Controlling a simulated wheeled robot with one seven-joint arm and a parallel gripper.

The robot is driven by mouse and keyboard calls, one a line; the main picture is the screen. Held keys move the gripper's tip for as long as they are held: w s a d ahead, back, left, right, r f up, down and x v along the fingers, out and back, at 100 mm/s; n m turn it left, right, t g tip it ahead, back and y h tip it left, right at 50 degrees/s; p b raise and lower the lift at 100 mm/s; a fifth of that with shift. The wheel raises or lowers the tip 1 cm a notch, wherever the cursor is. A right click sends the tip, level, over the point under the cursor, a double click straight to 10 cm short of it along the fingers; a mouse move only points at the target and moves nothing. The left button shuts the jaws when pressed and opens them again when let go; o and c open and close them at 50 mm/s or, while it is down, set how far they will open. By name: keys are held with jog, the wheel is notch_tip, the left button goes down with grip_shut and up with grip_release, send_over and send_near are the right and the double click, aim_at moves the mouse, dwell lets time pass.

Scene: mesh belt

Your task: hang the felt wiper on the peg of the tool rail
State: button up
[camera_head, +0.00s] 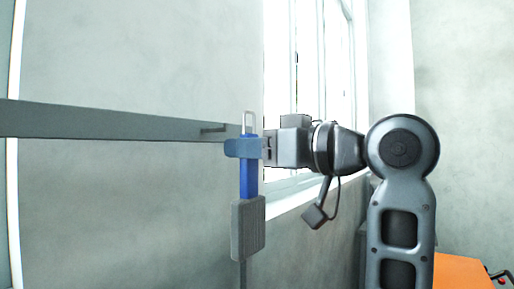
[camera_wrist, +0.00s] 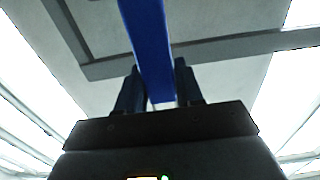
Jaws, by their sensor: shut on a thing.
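The felt wiper hangs upright in the head view, with a blue handle (camera_head: 249,182), a pale loop (camera_head: 248,121) on top and a grey pad (camera_head: 248,230) below. My gripper (camera_head: 243,148) comes from the right and is shut on the upper handle, just under the loop. In the wrist view the blue handle (camera_wrist: 148,35) runs up between my two fingers (camera_wrist: 158,85). The tool rail (camera_head: 100,123) is a grey bar from the left. Its short dark peg (camera_head: 213,129) shows just left of the loop, with a small gap in the picture; their depth apart is unclear.
A window (camera_head: 305,60) with a sill is behind my arm. A plain grey wall (camera_head: 140,60) is behind the rail. An orange surface (camera_head: 460,272) is at the lower right. The space below the rail looks clear.

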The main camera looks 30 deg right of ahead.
jog(key=f+x, duration=0.1)
jog(key=x, duration=0.6)
jog(key=shift+w+f, duration=0.2)
jog(key=shift+f, duration=0.05)
dwell(0.6)
jog(key=shift+a, duration=0.1)
dwell(0.5)
jog(key=o, duration=1.1)
jog(key=b+v, duration=0.2)
jog(key=v, duration=0.6)
